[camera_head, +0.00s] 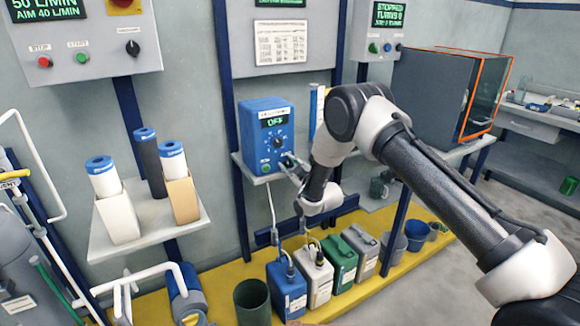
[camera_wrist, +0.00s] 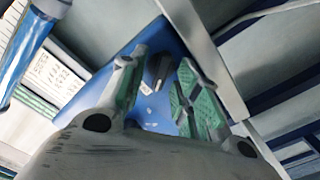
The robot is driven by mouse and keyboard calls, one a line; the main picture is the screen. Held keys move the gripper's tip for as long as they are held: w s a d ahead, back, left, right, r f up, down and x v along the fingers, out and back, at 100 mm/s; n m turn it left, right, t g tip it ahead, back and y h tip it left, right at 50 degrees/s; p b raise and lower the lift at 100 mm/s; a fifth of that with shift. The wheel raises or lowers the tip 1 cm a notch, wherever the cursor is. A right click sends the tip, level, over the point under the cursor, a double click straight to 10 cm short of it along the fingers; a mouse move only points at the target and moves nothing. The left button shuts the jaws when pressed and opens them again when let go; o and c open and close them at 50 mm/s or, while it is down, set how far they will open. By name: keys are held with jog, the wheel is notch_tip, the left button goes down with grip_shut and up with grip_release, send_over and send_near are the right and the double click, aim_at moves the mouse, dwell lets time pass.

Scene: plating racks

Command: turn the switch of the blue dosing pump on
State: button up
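The blue dosing pump (camera_head: 254,150) sits on a wall shelf in the head view. Its display shows OFF, with a dial below it and a green button at its lower left. My gripper (camera_head: 290,163) is at the lower right of the pump's front and covers part of it. In the wrist view, my gripper (camera_wrist: 163,78) is open, with green-padded fingers in front of the blue pump face (camera_wrist: 178,38). A small dark switch (camera_wrist: 157,68) shows between the fingers, with a gap on each side. I cannot tell whether the fingertips touch the pump.
The pump's shelf (camera_head: 263,178) is narrow. Several canisters, including a blue one (camera_head: 287,296), stand on the yellow platform below. A shelf with filter cartridges (camera_head: 103,178) is at left. A dark cabinet with orange edges (camera_head: 432,92) stands to the right, behind my arm.

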grip_shut()
jog(key=shift+w+d+m, duration=0.1)
jog(key=shift+d+m, duration=0.05)
jog(key=shift+m, duration=3.3)
jog(key=shift+w+d+m, duration=0.1)
jog(key=shift+d+m, duration=0.05)
jog(key=shift+m, duration=3.3)
grip_release()
